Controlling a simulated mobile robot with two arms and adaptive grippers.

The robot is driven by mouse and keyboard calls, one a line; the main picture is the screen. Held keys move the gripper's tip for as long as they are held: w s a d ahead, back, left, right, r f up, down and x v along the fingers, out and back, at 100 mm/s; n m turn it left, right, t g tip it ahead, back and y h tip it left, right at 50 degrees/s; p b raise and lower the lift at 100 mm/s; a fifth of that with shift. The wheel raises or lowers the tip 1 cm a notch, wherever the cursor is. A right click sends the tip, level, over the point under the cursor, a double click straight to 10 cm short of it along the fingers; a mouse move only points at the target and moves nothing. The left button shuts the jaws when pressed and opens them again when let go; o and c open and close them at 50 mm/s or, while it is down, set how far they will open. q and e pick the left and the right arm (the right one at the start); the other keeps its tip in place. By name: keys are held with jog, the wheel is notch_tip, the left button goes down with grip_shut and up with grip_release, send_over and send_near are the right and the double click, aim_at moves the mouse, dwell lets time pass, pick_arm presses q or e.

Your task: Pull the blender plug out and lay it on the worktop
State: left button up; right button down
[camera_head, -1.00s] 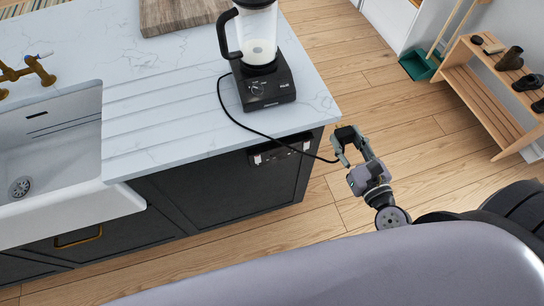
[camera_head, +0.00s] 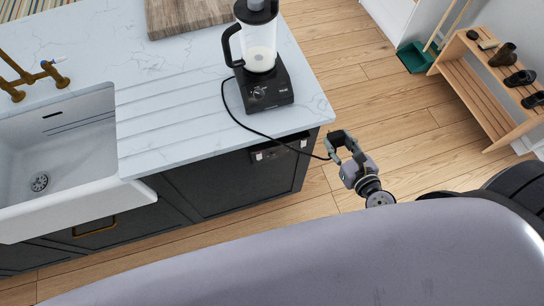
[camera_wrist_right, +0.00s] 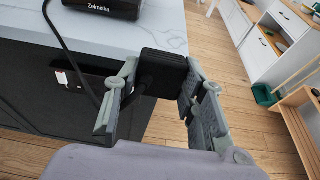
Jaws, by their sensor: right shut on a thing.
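The black blender (camera_head: 265,86) stands upright on the pale marbled worktop (camera_head: 175,105), near its right end. Its black cable (camera_head: 245,127) runs over the worktop's front edge to my right gripper (camera_head: 336,146). That gripper is just off the worktop's right front corner. In the right wrist view, the right gripper (camera_wrist_right: 158,100) is shut on the black plug (camera_wrist_right: 162,68), one finger on each side. The plug is apart from the socket strip (camera_head: 278,151) on the dark cabinet front, which also shows in the wrist view (camera_wrist_right: 82,76). My left gripper is not in view.
A white sink (camera_head: 60,150) with a brass tap (camera_head: 30,75) is at the left. A wooden board (camera_head: 185,14) lies at the back of the worktop. Bare worktop lies between sink and blender. A shoe rack (camera_head: 490,90) stands at the right, beyond open floor.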

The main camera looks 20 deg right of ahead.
send_over(310, 105)
jog(key=shift+w, duration=0.2)
dwell(1.9)
dwell(0.3)
jog(key=shift+d+f+b, duration=0.1)
jog(key=shift+f+b, duration=1.35)
jog(key=shift+f, duration=0.3)
jog(key=c, duration=0.9)
grip_release()
jog(key=shift+c, duration=0.2)
jog(key=shift+s, duration=0.1)
